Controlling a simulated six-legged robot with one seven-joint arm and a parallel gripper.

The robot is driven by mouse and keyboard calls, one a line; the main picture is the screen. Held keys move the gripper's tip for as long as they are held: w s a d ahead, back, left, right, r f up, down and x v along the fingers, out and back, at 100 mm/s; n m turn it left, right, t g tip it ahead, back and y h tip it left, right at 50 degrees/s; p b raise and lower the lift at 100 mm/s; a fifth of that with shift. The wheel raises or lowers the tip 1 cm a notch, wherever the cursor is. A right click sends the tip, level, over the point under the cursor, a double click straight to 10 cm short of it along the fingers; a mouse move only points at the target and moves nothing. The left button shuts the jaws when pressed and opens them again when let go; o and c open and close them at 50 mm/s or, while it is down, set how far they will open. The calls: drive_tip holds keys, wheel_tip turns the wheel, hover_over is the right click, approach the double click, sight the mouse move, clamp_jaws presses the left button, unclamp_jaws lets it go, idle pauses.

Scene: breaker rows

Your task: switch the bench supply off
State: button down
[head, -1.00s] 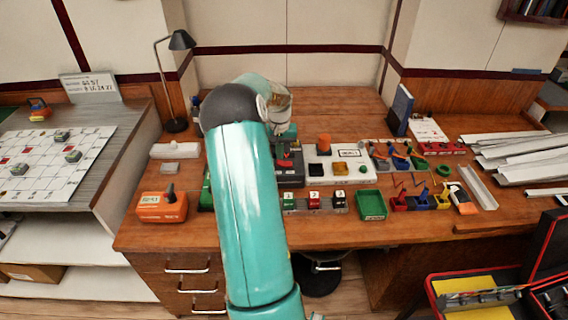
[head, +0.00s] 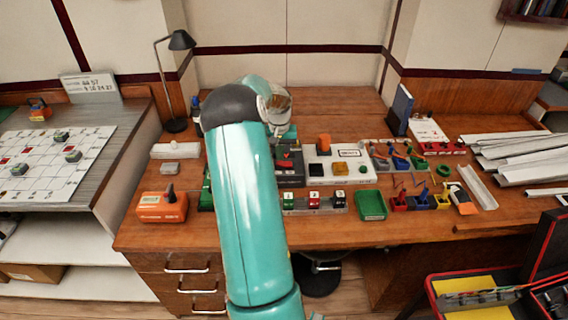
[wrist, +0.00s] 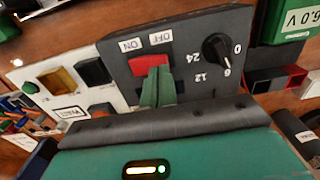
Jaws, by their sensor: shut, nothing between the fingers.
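The bench supply (wrist: 195,85) is a dark grey box with a red rocker switch (wrist: 148,63), ON and OFF labels and a black dial (wrist: 215,47) marked 0, 6 and 12. Its lettering appears upside down in the wrist view. In the head view the supply (head: 290,179) stands mid-bench, partly hidden by my arm. My gripper (wrist: 155,82) is shut and empty, its green fingertips right at the red rocker and overlapping its lower edge in the picture. I cannot tell whether they touch it or which way the rocker is tipped.
A white panel (head: 367,174) with coloured buttons stands right beside the supply. A row of small switches (head: 314,200) and a green tray (head: 370,205) lie in front. An orange box (head: 162,207) is to the left. The bench behind is mostly clear.

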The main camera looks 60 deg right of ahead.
drive_tip(key=shift+f, duration=0.8)
idle(0.4)
drive_tip(key=shift+r, duration=3.55)
drive_tip(key=w+a+r+n+t, duration=0.15)
drive_tip(key=w+a+r, duration=0.3)
drive_tip(key=a, duration=0.55)
drive_tip(key=w+a+r+n, duration=0.25)
drive_tip(key=a+r, duration=0.35)
drive_tip(key=a, duration=0.3)
drive_tip(key=w+a+r+n+t, duration=0.1)
drive_tip(key=w+a+r, duration=0.4)
drive_tip(key=a, duration=0.5)
drive_tip(key=s+a+r+n+t, duration=0.1)
drive_tip(key=s+a+r+n, duration=0.1)
drive_tip(key=a, duration=0.6)
drive_tip(key=s+a+r+n+t, duration=0.1)
drive_tip(key=a, duration=0.7)
drive_tip(key=s+a+f+n+t, duration=0.1)
drive_tip(key=s+a+n, duration=0.3)
drive_tip(key=s+a, duration=0.5)
drive_tip(key=a, duration=0.3)
drive_tip(key=shift+s+a+f+n, duration=0.25)
drive_tip(key=shift+s+a+n, duration=0.05)
drive_tip(key=shift+a, duration=0.1)
